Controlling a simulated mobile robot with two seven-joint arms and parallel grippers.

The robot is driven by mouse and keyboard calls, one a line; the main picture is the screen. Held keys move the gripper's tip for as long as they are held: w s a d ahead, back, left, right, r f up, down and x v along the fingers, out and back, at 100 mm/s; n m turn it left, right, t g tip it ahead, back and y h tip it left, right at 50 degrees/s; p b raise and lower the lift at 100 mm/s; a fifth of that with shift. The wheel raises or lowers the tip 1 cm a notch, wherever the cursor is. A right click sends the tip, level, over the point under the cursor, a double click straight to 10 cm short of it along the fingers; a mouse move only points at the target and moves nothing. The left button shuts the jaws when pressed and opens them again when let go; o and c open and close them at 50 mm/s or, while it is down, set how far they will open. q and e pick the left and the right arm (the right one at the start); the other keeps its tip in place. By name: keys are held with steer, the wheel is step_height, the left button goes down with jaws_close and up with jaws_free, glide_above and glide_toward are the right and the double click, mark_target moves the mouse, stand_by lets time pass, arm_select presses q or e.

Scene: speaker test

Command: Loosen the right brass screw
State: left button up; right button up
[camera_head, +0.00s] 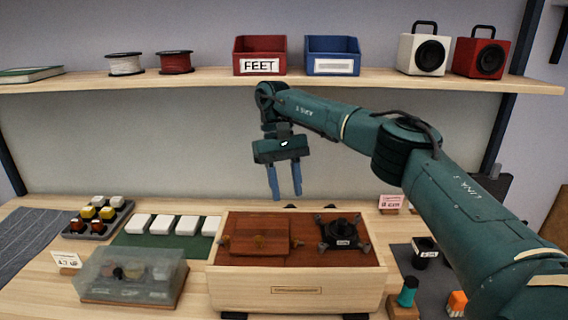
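A wooden box (225,288) stands at the front of the bench, with a reddish-brown top. A raised wooden panel (262,232) lies on the left part of that top. Small brass pieces that look like screws show at its sides: a left one (223,241) and a right brass screw (298,243). My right gripper (285,196) hangs above and behind the box, fingers down, apart and empty. It does not touch the panel or the screws. My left gripper is out of view.
A black round part on a four-armed mount (342,232) sits right of the panel. A clear-lidded case (130,275), white blocks (188,225) and a knob tray (98,216) stand left. A teal bottle (407,291) stands right. A shelf (200,78) runs above.

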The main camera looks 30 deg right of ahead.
arm_select(q)
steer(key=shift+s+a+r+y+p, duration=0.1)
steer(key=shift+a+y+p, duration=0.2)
steer(key=shift+p, duration=0.3)
arm_select(e)
steer(key=v, duration=0.3)
steer(key=shift+w+r, duration=0.15)
steer(key=shift+r, duration=0.1)
